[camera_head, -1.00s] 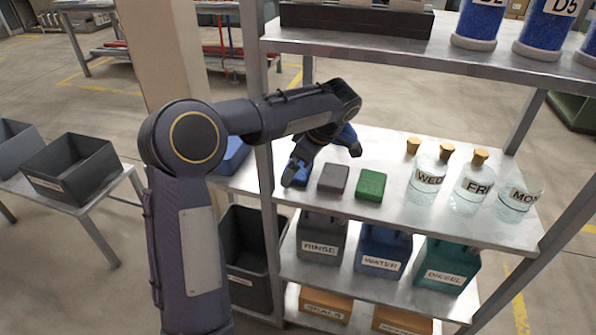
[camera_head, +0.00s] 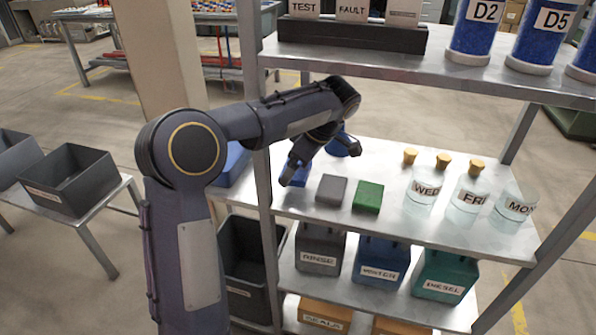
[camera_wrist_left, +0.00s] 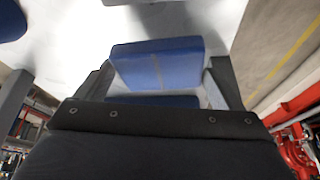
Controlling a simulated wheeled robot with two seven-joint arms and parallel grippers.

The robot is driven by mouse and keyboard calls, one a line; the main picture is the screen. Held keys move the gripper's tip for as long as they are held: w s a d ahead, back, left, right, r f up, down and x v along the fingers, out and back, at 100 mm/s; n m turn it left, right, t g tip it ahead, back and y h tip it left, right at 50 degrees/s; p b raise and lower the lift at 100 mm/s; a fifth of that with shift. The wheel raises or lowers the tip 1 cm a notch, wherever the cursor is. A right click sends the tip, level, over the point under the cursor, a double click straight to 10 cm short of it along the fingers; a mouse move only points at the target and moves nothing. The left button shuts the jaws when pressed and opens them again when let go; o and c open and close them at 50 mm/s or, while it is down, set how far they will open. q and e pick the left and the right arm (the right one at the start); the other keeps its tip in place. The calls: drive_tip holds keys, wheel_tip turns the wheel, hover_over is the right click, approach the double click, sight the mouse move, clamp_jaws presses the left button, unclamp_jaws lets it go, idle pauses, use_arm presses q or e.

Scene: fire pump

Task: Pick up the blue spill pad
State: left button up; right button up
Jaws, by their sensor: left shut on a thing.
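The blue spill pad (camera_head: 300,174) is a flat blue block at the left end of the middle shelf (camera_head: 395,215), partly hidden by my left gripper (camera_head: 322,162). In the left wrist view the pad (camera_wrist_left: 157,66) sits between the two fingers of my left gripper (camera_wrist_left: 158,88), which is shut on it. Whether the pad is clear of the shelf is hard to tell. My right gripper is not in view.
A grey pad (camera_head: 331,190) and a green pad (camera_head: 367,197) lie just right of the gripper. A round blue object (camera_head: 343,146) is behind it. Corked bottles (camera_head: 423,196) stand further right. A shelf post (camera_head: 264,190) is close on the left, with the upper shelf (camera_head: 430,68) above.

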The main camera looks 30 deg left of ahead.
use_arm(q)
drive_tip(key=d, duration=1.2)
drive_tip(key=d+p, duration=0.1)
drive_tip(key=d, duration=0.5)
drive_tip(key=shift+w+r, duration=0.1)
drive_tip(key=shift+w, duration=0.25)
drive_tip(key=o, duration=0.3)
drive_tip(key=shift+c, duration=1.2)
